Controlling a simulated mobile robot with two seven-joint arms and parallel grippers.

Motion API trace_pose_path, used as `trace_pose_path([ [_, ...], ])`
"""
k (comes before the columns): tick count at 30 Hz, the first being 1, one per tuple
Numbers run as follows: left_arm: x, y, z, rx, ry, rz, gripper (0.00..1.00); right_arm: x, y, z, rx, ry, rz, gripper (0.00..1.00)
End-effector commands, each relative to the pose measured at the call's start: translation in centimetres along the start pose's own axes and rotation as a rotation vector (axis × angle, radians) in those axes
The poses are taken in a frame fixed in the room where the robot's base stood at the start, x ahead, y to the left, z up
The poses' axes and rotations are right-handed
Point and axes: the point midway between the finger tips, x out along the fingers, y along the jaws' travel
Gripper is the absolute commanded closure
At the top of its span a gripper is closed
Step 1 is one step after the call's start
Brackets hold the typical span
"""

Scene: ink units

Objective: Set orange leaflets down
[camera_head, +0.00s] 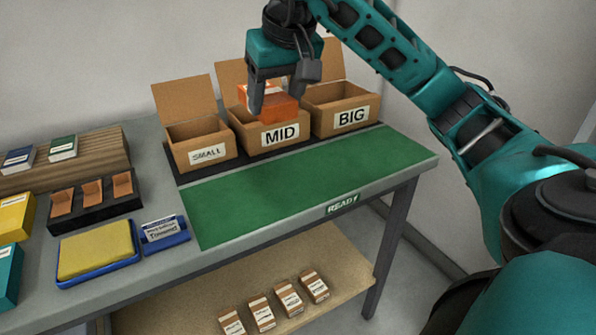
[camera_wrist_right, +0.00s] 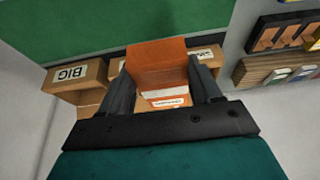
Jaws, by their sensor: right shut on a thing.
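The orange leaflets (camera_head: 281,108) are an orange block-like stack in the head view, at the opening of the open cardboard box marked MID (camera_head: 253,134). My right gripper (camera_head: 279,97) is shut on them from above. In the right wrist view the orange leaflets (camera_wrist_right: 158,62) sit between the two dark fingers, with a white label on the near side. Their lower part is hidden by the box's front wall in the head view; I cannot tell whether they touch the box floor. My left gripper is not in view.
Open boxes marked SMALL (camera_head: 203,152) and BIG (camera_head: 345,119) stand on either side. A green mat (camera_head: 300,183) marked READY lies clear in front. A yellow pad in a blue tray (camera_head: 97,251) and a card holder (camera_head: 164,232) are at left. Several small boxes lie on the lower shelf (camera_head: 230,285).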

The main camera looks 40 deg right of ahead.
Motion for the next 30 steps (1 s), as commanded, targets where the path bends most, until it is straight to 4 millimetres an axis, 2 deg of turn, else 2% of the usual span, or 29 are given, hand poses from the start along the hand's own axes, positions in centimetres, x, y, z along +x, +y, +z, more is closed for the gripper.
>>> trace_pose_path([
  [1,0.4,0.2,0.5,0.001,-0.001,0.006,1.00,1.8,0.0,0.8,-0.002,-0.007,0.001,0.77],
  [12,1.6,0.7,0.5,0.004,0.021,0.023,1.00,10.7,-0.1,4.5,-0.002,-0.005,0.002,0.77],
  [15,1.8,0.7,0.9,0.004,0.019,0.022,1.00,12.1,-0.1,5.1,-0.002,-0.002,0.001,0.77],
  [20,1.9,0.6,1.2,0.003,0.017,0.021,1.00,13.1,-0.1,5.5,-0.001,0.001,0.000,0.77],
  [27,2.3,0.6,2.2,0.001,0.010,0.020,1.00,16.2,-0.1,6.8,-0.002,-0.002,-0.001,0.77],
  [30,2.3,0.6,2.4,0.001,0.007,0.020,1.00,16.5,-0.1,6.8,-0.001,0.001,-0.001,0.77],
])
